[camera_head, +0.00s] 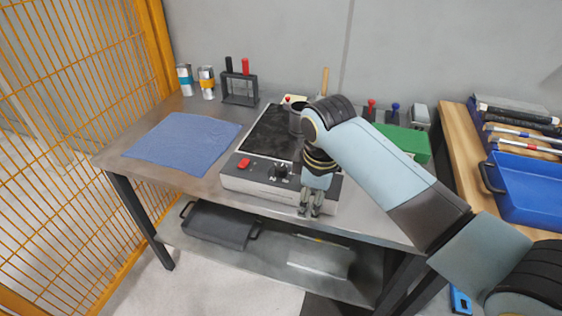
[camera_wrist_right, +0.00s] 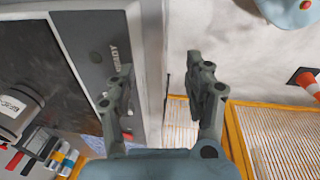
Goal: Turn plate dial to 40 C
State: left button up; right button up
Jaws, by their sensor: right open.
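The hot plate (camera_head: 240,184) sits on the steel bench, with a grey front panel and a dark top. Its red switch (camera_head: 243,163) and black dial (camera_head: 281,171) are on the panel. The dial's setting is too small to read. My right gripper (camera_head: 310,208) points down just in front of the panel's right part, to the right of the dial. In the right wrist view my right gripper (camera_wrist_right: 166,72) is open with nothing between its fingers. The panel (camera_wrist_right: 97,45) lies beside the left finger there; the dial is not clearly seen. My left gripper is not in view.
A dark pot (camera_head: 297,118) stands by the plate's back right. A blue cloth (camera_head: 183,143) lies left of the plate. A blue tray (camera_head: 530,188) is at the right.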

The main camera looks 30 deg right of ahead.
aim_at(281, 168)
jog(key=w+r+n+g, duration=0.1)
jog(key=w+r+n, duration=0.5)
jog(key=w+r, duration=0.5)
jog(key=shift+y, duration=0.3)
jog(key=f, duration=0.4)
jog(key=w+f, duration=0.1)
jog(key=f, duration=0.6)
jog(key=shift+w+f, duration=0.25)
jog(key=shift+f, duration=0.05)
jog(key=shift+c, duration=0.3)
grip_shut()
